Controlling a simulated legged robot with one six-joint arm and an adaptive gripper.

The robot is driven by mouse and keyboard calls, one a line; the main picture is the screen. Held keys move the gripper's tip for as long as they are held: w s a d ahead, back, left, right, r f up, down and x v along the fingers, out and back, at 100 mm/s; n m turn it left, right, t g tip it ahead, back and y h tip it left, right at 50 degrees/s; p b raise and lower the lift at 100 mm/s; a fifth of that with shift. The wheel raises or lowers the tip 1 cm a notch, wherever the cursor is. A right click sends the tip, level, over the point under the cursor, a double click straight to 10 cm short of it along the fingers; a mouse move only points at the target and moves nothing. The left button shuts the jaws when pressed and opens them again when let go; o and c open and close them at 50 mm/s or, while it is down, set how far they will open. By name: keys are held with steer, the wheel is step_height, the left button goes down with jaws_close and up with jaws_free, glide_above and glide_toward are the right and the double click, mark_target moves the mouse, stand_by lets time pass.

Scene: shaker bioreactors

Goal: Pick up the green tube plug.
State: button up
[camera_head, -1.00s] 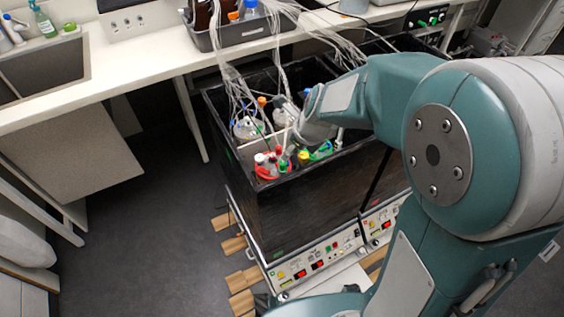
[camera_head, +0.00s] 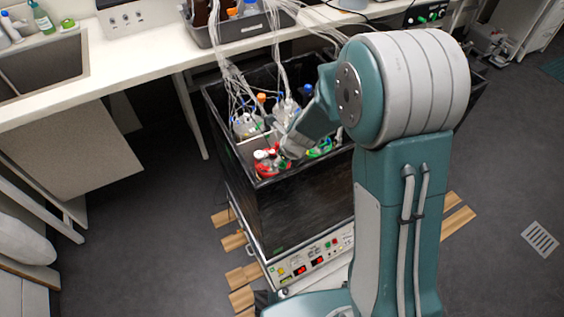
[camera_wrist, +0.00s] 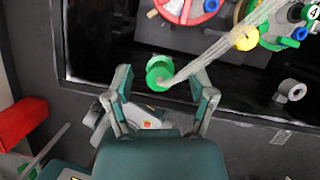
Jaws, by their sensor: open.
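The green tube plug (camera_wrist: 158,72) is a bright green round cap with pale tubing running past it, in the wrist view. It lies between the two fingertips of my gripper (camera_wrist: 165,82), which is open. The fingers stand apart on either side, with no clear contact on the plug. In the head view my arm reaches over the black shaker box (camera_head: 308,200), and the gripper end is mostly hidden by my own arm links. I cannot single out the plug in the head view.
A red-capped vessel (camera_wrist: 188,8) and a yellow cap (camera_wrist: 248,40) sit close ahead in the wrist view. Pale tubes (camera_head: 228,85) hang from the bench (camera_head: 130,75) into the box. The box walls surround the work area. Floor to the left is clear.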

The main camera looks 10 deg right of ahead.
steer(key=shift+f, duration=0.2)
steer(key=c, duration=0.9)
steer(key=shift+r, duration=0.1)
